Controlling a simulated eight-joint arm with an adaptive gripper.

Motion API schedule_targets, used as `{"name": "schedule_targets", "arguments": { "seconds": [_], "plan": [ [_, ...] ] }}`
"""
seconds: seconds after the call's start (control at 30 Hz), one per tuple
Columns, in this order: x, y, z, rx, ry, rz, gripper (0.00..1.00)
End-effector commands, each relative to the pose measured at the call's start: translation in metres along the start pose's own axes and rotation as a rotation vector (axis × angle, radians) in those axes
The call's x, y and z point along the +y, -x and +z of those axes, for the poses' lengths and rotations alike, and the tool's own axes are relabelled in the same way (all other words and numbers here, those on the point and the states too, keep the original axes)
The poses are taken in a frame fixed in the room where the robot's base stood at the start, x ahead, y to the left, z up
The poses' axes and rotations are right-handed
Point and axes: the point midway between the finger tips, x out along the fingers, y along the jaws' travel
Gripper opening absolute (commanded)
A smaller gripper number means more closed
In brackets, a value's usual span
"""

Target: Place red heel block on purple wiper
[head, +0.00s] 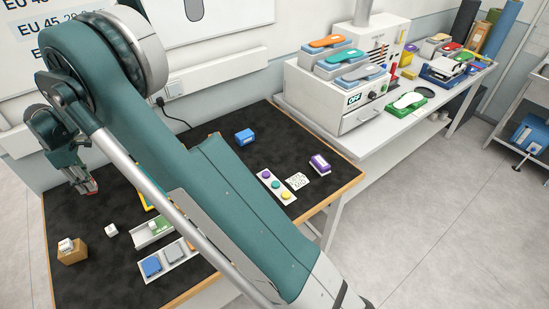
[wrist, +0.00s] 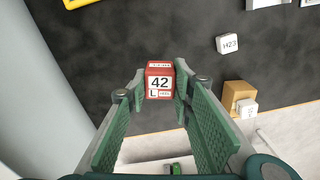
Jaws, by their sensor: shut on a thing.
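My gripper (wrist: 160,88) is shut on the red heel block (wrist: 159,70), which has a white label reading 42 L. In the head view my gripper (head: 86,184) is above the left part of the black table, and the red heel block (head: 92,189) shows small between its fingers. The block appears raised above the table. A purple block with a white side, which looks like the purple wiper (head: 320,164), lies on the right part of the table, well away from my gripper. The wiper is not in the wrist view.
A small white H23 block (wrist: 229,43) and a tan block (wrist: 236,92) with a white cube lie on the table. My arm hides the table's middle.

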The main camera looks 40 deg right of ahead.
Motion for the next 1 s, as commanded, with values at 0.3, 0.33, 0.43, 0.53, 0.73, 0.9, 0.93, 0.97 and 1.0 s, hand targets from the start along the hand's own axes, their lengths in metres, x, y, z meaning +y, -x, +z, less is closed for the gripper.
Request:
{"name": "schedule_targets", "arguments": {
  "seconds": [0.3, 0.33, 0.43, 0.53, 0.73, 0.9, 0.93, 0.97, 1.0],
  "plan": [
    [0.038, 0.007, 0.092, 0.000, -0.116, 0.000, 0.11],
    [0.042, 0.007, 0.101, 0.000, -0.128, 0.000, 0.11],
    [0.051, 0.010, 0.132, 0.000, -0.167, 0.000, 0.11],
    [0.061, 0.012, 0.164, 0.000, -0.206, 0.000, 0.11],
    [0.074, 0.016, 0.228, 0.000, -0.287, 0.000, 0.11],
    [0.083, 0.019, 0.282, 0.000, -0.354, 0.000, 0.11],
    [0.084, 0.019, 0.292, 0.000, -0.366, 0.000, 0.11],
    [0.085, 0.020, 0.302, 0.000, -0.378, 0.000, 0.11],
    [0.086, 0.021, 0.314, 0.000, -0.393, 0.000, 0.11]
  ]
}}
